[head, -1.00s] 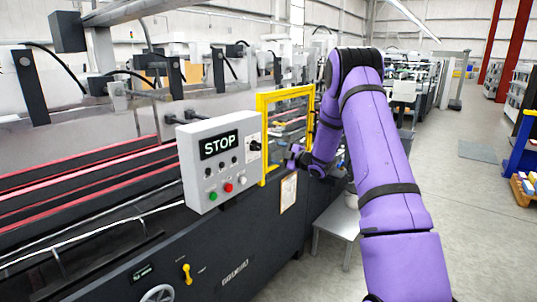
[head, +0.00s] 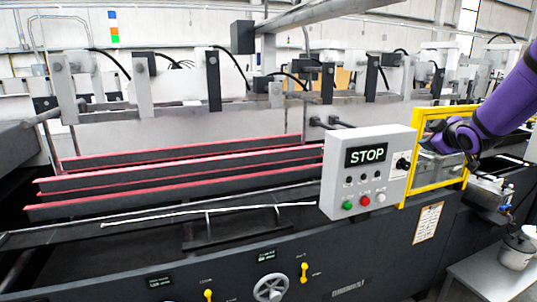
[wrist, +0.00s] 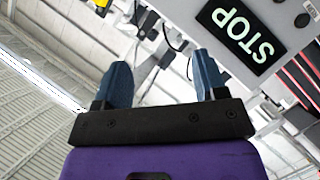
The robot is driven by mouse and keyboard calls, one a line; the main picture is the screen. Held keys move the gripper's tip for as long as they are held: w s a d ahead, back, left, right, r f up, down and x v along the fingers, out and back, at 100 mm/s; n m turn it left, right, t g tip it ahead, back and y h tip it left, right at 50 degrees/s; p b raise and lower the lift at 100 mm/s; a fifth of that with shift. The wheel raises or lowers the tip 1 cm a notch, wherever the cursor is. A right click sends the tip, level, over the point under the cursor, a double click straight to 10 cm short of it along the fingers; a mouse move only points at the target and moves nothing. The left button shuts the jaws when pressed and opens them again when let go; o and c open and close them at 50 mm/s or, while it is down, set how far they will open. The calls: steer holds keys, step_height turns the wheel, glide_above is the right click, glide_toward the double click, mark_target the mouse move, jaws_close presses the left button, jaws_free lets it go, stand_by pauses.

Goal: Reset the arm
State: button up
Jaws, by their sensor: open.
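My arm is purple with black joints and comes in from the right edge in the head view. My gripper (wrist: 160,72) shows in the wrist view with its two blue-grey fingers spread apart and nothing between them. In the head view the arm's end is beside the yellow frame, to the right of the control box (head: 367,172), and the fingers are hard to make out there. The grey control box has a lit STOP display, several buttons and a black knob. It also shows tilted in the wrist view (wrist: 278,20), at the upper right.
The yellow guard frame (head: 408,185) stands close to my arm. The long dark machine (head: 120,250) with red-edged rails (head: 180,173) fills the left and middle. A small grey table (head: 480,270) with a white bucket (head: 516,251) stands at the lower right.

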steer(key=s+a+r+m+g+h, duration=0.1)
steer(key=s+a+r+m+g, duration=0.2)
steer(key=s, duration=0.5)
steer(key=s+a+m+g, duration=0.2)
steer(key=s+a, duration=0.3)
steer(key=s, duration=0.6)
steer(key=s+a+f+m+g+y, duration=0.1)
steer(key=s+a, duration=0.4)
steer(key=s, duration=0.6)
steer(key=s+a+m+g+y, duration=0.1)
steer(key=s+a+m+g, duration=0.2)
steer(key=s, duration=0.9)
steer(key=shift+a+f, duration=0.2)
steer(key=shift+a, duration=0.85)
